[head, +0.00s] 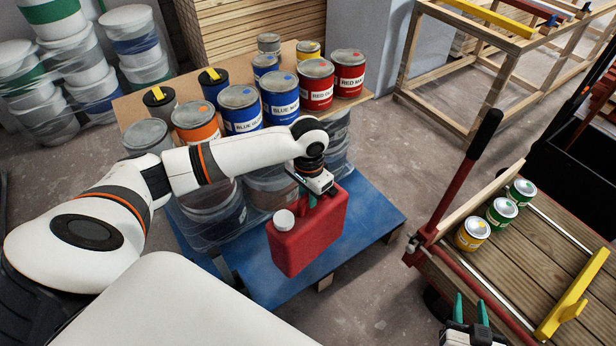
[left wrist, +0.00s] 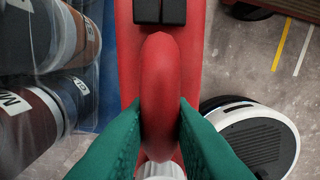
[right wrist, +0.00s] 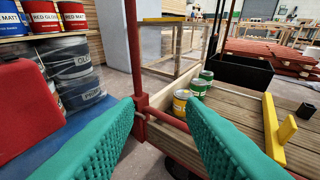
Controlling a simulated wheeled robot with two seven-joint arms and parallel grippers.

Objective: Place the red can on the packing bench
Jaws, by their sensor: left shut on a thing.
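The red can (head: 307,238) is a jerry can with a white cap, hanging upright in front of the stacked paint pails. My left gripper (head: 312,190) is shut on its top handle. In the left wrist view the green fingers (left wrist: 160,125) sit either side of the red handle (left wrist: 160,75). My right gripper (head: 471,310) is empty and its fingers are apart; they also show in the right wrist view (right wrist: 163,125). A plank-topped surface (head: 540,262) stands at the right; I cannot tell whether it is the packing bench.
Several paint cans stand on a board over wrapped pails on a blue pallet (head: 365,215). A wooden frame (head: 490,70) stands behind. Concrete floor lies between.

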